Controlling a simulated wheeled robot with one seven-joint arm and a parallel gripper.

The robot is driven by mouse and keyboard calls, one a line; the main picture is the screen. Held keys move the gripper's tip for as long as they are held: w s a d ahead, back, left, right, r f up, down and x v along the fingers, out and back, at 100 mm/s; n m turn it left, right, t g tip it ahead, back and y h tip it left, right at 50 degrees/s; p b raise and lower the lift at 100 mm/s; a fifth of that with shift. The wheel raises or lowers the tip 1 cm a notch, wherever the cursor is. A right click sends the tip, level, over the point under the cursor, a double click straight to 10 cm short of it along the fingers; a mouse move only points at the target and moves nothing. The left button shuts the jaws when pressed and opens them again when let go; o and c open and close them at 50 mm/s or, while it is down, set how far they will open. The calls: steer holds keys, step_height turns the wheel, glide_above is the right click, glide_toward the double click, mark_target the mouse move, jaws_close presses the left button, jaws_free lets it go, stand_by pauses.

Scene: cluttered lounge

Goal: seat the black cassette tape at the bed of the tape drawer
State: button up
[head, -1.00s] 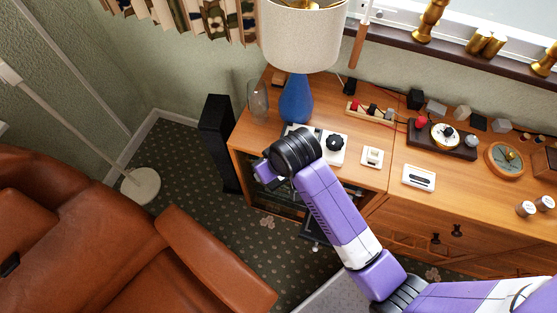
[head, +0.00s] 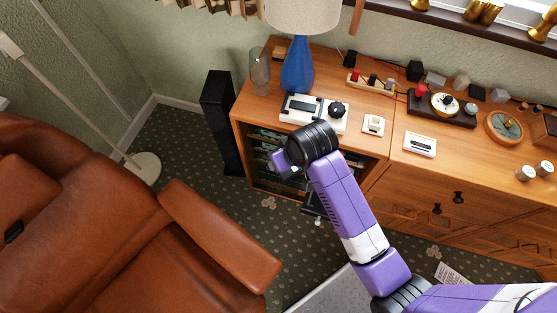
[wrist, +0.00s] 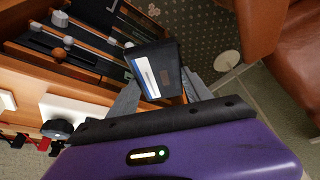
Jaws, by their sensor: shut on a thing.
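My gripper (wrist: 160,82) is shut on a black cassette tape (wrist: 172,60) with a white and blue label. In the wrist view the tape sits between the two grey fingers and sticks out past them, tilted. In the head view my gripper (head: 281,162) hangs in front of the open shelf bay at the sideboard's left end, and the tape is hidden there. A dark, flat part (head: 311,206) juts out low from that bay, partly behind my arm; I cannot tell whether it is the tape drawer.
The sideboard (head: 385,160) carries a blue lamp (head: 297,65), a white device with a black knob (head: 337,109) and a white cassette-like box (head: 420,145). A tall black speaker (head: 218,120) stands left of it. A brown leather armchair (head: 220,235) bounds the carpet in front.

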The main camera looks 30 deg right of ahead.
steer(key=s+d+f+n+y+b, duration=0.1)
steer(key=d+f+b, duration=0.4)
steer(key=f, duration=0.5)
steer(key=s+d+f+n+y+b, duration=0.1)
steer(key=s+d+f+n+b, duration=0.3)
steer(key=f+b, duration=0.6)
steer(key=s+d+f+n+g+y+b, duration=0.1)
steer(key=s+d+f+n+b, duration=0.2)
steer(key=f, duration=0.9)
steer(key=d+b, duration=0.3)
steer(key=b, duration=0.1)
steer(key=shift+s+d, duration=0.25)
steer(key=shift+d, duration=0.05)
steer(key=shift+f, duration=0.1)
steer(key=shift+f+b, duration=1.9)
steer(key=shift+f, duration=0.95)
steer(key=shift+p, duration=0.65)
